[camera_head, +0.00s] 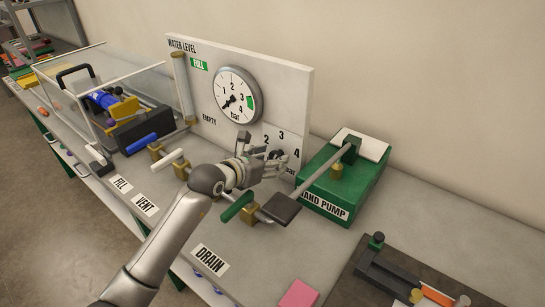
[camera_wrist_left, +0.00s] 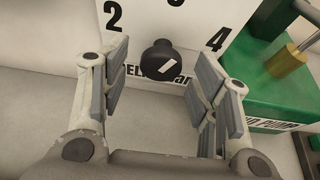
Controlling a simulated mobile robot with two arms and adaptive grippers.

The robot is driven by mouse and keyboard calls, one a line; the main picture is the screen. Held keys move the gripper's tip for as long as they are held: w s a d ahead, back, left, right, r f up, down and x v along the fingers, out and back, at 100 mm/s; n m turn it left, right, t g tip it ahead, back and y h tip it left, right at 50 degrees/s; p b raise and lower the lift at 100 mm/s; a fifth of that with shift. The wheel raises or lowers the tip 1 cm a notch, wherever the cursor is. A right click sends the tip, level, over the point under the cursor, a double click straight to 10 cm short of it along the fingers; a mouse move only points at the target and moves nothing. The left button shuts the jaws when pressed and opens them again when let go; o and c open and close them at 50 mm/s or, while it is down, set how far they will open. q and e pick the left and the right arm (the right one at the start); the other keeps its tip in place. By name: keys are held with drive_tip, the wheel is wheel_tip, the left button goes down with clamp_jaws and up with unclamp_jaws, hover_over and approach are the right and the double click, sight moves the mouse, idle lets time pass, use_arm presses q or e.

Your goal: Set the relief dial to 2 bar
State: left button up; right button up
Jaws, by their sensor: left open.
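The relief dial is a black round knob (camera_wrist_left: 158,60) with a white mark, in front of a white scale plate (camera_wrist_left: 185,20) that shows 2, a partly cut-off 3, and 4. In the left wrist view the white mark slants toward the upper right and lower left; which number it indicates is unclear. My left gripper (camera_head: 276,160) is open in front of the plate, and in the wrist view its fingers (camera_wrist_left: 158,85) stand on either side of the knob, apart from it. In the head view the gripper largely hides the knob. My right gripper is not in view.
A green hand pump (camera_head: 340,185) stands right of the dial, its lever (camera_head: 310,180) reaching toward my gripper. A green-handled drain valve (camera_head: 238,207) is below my wrist. A pressure gauge (camera_head: 236,95) is on the white panel (camera_head: 290,95). Fill and vent valves are to the left.

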use_arm(q)
drive_tip(key=shift+w+d+f, duration=0.3)
drive_tip(key=shift+w+d, duration=0.1)
drive_tip(key=shift+w, duration=0.15)
drive_tip(key=c, duration=1)
drive_tip(key=shift+a+f+n+g+h, duration=0.1)
drive_tip(key=shift+n+g+h, duration=0.3)
drive_tip(key=shift+n+h, duration=0.6)
drive_tip(key=shift+n+g+h, duration=0.4)
drive_tip(key=shift+n+h, duration=0.1)
drive_tip(key=shift+n, duration=0.9)
